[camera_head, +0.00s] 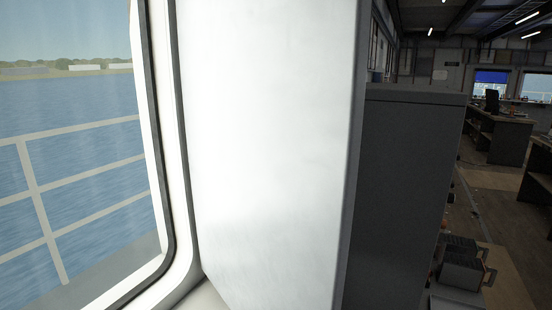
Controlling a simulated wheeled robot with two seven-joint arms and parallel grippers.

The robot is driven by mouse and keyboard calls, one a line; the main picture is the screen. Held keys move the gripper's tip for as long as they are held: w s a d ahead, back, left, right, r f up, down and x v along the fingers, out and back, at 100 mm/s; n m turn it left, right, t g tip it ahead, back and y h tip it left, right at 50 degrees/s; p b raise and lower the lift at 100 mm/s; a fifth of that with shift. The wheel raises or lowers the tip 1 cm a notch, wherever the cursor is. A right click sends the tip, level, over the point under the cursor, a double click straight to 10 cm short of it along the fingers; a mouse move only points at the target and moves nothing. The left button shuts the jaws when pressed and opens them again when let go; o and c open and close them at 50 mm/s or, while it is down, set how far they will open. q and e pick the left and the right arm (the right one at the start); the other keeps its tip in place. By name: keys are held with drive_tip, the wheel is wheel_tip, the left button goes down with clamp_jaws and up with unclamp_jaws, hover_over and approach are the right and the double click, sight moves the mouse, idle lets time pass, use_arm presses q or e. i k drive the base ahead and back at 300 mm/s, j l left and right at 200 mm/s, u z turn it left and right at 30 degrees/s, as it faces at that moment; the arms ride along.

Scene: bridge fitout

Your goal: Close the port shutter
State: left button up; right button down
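A large window (70,180) with a dark seal and white rounded frame fills the left of the head view. Its glass is uncovered, showing water, a railing and a far shore. No part that I can tell for sure to be the port shutter shows at this window. A small blue panel (491,77) covers the upper part of a far window at the right; I cannot tell whether it is a shutter or a blind. Neither of my grippers is in view.
A tall white panel (268,150) stands close in front, beside the window. A dark grey cabinet (405,190) is right of it. Beyond are desks (498,135), a wooden floor (490,183) and grey boxes with handles (462,270) at lower right.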

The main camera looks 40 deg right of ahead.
sight(274, 91)
drive_tip(key=l+u, duration=0.45)
drive_tip(key=l, duration=1.25)
drive_tip(key=k, duration=0.05)
